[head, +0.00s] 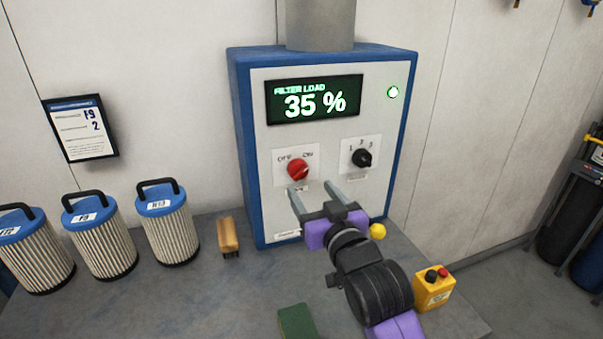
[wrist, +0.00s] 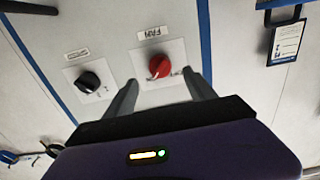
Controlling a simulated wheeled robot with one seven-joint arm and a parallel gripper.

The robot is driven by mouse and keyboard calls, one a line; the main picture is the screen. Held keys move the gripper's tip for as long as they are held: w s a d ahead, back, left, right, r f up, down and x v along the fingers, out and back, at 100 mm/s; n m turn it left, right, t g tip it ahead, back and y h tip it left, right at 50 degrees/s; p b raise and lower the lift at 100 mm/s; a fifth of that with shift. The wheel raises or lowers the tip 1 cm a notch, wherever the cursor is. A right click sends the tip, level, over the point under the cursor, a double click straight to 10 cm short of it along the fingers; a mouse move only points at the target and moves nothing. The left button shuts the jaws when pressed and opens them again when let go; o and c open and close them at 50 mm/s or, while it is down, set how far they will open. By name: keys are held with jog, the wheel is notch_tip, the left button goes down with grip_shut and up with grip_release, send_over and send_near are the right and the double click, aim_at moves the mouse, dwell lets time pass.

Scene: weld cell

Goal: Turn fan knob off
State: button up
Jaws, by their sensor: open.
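The red fan knob (head: 298,169) is on the white front of a blue cabinet, between the printed words OFF at left and ON at right. In the wrist view the knob (wrist: 159,66) appears upside down under its FAN label, with a pale mark at its lower left, which fits the ON side. My gripper (head: 310,188) is open and empty, just below and in front of the knob. In the wrist view my gripper's fingers (wrist: 160,82) spread to either side of the knob, seemingly without touching it.
A black selector knob (head: 362,158) marked 1, 2, 3 is close at right. Above are a FILTER LOAD 35 % screen (head: 315,99) and a lit green lamp (head: 393,92). Filters (head: 168,230), a brush (head: 228,236) and a yellow button box (head: 434,290) stand on the bench.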

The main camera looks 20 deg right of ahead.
aim_at(301, 175)
jog(key=w+p, duration=0.1)
jog(key=w, duration=0.6)
jog(key=shift+w+p, duration=0.3)
jog(key=c, duration=1.4)
